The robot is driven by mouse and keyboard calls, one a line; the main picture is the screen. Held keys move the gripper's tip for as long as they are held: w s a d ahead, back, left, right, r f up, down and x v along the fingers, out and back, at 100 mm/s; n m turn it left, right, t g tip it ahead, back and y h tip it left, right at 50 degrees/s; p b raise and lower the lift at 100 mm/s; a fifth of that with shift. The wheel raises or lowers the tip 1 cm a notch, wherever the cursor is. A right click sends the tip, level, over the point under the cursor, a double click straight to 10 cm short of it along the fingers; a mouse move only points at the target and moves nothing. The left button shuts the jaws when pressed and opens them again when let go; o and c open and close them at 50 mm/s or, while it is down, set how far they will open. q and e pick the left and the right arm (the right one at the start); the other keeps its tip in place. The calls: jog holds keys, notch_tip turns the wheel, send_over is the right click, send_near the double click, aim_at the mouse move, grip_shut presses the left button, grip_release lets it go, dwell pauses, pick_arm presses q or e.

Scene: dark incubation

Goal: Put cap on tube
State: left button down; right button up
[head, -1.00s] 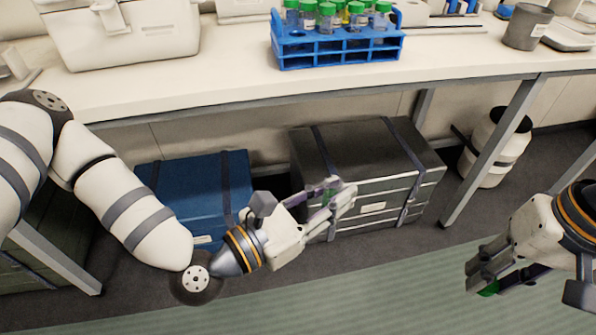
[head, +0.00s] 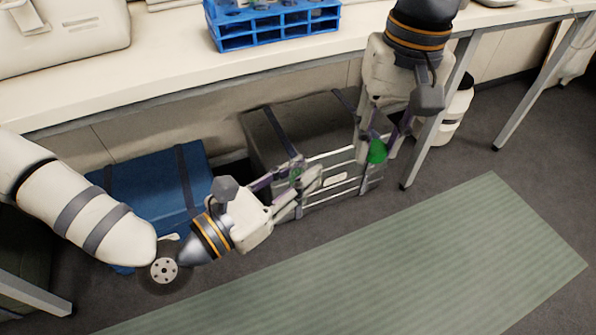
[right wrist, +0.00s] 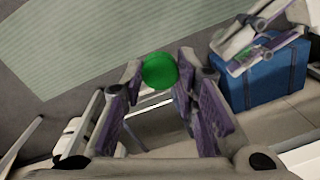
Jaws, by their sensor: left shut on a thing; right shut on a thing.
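My left gripper (head: 303,178) is shut on a small tube (head: 296,176), of which only a greenish, see-through part shows between its fingers. My right gripper (head: 380,148) points down and is shut on a round green cap (head: 377,151). The cap is to the right of the tube and a little higher in the head view, clearly apart from it. In the right wrist view the cap (right wrist: 160,71) sits between the fingertips, and my left gripper (right wrist: 248,55) shows at upper right. The tube is mostly hidden by the fingers.
A blue rack (head: 275,28) stands on the white bench (head: 150,88). Below the bench are a blue case (head: 150,190), a dark case (head: 285,130) behind my grippers, and a white canister (head: 455,110). A green mat (head: 400,260) lies on the open floor in front.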

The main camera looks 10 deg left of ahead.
notch_tip(320, 180, up, 6)
jog(key=r+n, duration=0.1)
send_over(299, 156)
jog(key=shift+a+f+h, duration=0.1)
jog(key=shift+f+h, duration=0.15)
jog(key=shift+h, duration=0.05)
jog(key=shift+f, duration=0.2)
jog(key=shift+w+f, duration=0.1)
jog(key=shift+f, duration=1.75)
jog(key=shift+f, duration=0.9)
jog(key=shift+f, duration=0.55)
